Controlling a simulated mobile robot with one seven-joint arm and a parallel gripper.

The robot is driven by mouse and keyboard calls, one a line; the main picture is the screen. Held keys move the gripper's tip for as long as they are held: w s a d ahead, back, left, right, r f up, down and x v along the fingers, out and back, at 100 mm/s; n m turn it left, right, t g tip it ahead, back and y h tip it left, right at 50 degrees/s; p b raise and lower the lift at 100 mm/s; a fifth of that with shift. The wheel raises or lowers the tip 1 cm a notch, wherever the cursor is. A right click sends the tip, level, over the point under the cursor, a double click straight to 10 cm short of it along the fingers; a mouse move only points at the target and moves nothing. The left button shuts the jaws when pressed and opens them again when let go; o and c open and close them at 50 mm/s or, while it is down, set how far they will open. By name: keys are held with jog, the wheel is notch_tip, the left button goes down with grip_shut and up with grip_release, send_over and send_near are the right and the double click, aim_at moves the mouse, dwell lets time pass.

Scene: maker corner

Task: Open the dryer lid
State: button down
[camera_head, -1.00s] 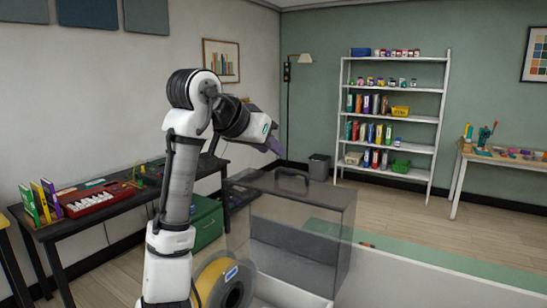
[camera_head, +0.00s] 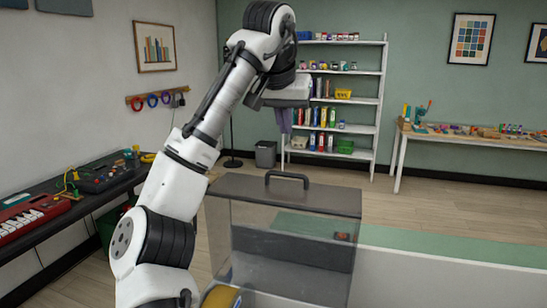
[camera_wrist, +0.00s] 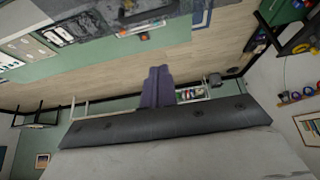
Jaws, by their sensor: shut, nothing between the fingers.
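The dryer is a clear-walled box (camera_head: 300,250) in the lower middle of the head view. Its dark grey lid (camera_head: 330,200) is shut flat on top. A black arched handle (camera_head: 288,175) stands up from the lid. My gripper (camera_head: 284,132) is above and behind the handle in the picture, fingers pointing down and apart from it. Its purple fingers are shut and empty. They also show together in the wrist view (camera_wrist: 158,88). A yellow spool (camera_head: 221,296) shows at the dryer's lower left, partly hidden by my arm.
A black table (camera_head: 30,240) with a red keyboard and electronics is on the left. White shelves (camera_head: 380,100) and a grey bin (camera_head: 265,153) stand behind. A white counter with a green top (camera_head: 440,246) extends right.

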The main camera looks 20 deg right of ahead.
jog(key=p, duration=0.3)
send_over(286, 185)
jog(key=w+d, duration=0.2)
jog(key=w, duration=0.1)
notch_tip(286, 185, down, 9)
jog(key=shift+s+a, duration=0.6)
jog(key=shift+s, duration=0.15)
jog(key=shift+s+a+f+p, duration=0.2)
jog(key=shift+s+a+p, duration=0.15)
jog(key=shift+s, duration=0.35)
jog(key=shift+a, duration=0.1)
